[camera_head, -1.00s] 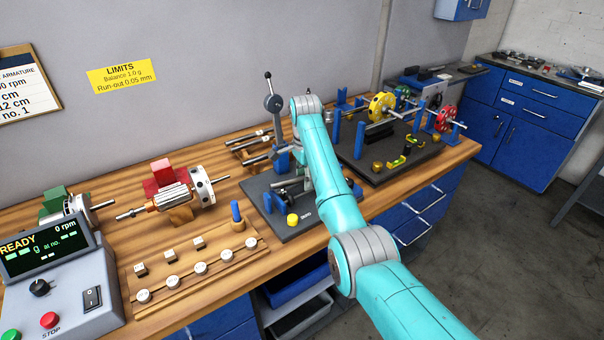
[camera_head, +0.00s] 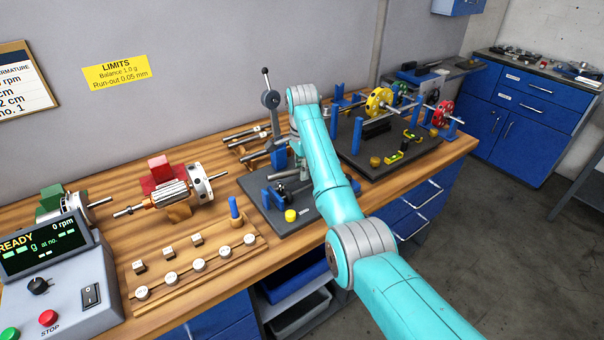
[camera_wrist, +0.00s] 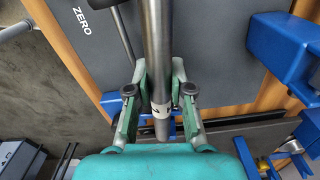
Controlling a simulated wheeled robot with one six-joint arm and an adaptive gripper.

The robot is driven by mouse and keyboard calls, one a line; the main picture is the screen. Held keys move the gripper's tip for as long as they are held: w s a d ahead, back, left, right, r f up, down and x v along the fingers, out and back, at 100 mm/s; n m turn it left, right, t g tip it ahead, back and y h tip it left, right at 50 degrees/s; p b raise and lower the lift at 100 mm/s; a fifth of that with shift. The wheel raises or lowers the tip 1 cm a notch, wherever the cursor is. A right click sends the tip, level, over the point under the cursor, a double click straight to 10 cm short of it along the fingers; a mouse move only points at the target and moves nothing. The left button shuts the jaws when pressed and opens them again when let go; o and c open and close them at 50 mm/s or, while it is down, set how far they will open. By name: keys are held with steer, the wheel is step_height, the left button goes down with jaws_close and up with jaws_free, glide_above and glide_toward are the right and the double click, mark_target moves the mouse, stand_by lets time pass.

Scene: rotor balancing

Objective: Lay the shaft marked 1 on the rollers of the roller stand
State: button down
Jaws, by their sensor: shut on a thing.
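My gripper (camera_wrist: 160,93) is shut on a grey metal shaft (camera_wrist: 157,35). The shaft runs lengthwise up the middle of the wrist view. A white band (camera_wrist: 161,109) with a dark mark circles it between the fingers; I cannot read the mark surely. Below the shaft lies a dark plate (camera_wrist: 95,60) lettered ZERO, with a blue support (camera_wrist: 285,42) at right. In the head view this plate (camera_head: 297,228) appears to be the roller stand's base, with blue supports (camera_head: 279,158).
More shafts (camera_head: 247,133) lie on a wooden rack behind the plate. A larger dark plate (camera_head: 375,172) at right bears blue posts, a yellow wheel (camera_head: 378,101) and a red wheel (camera_head: 441,113). A rotor (camera_head: 172,188) sits at left.

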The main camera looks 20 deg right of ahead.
steer(key=shift+r, duration=2.3)
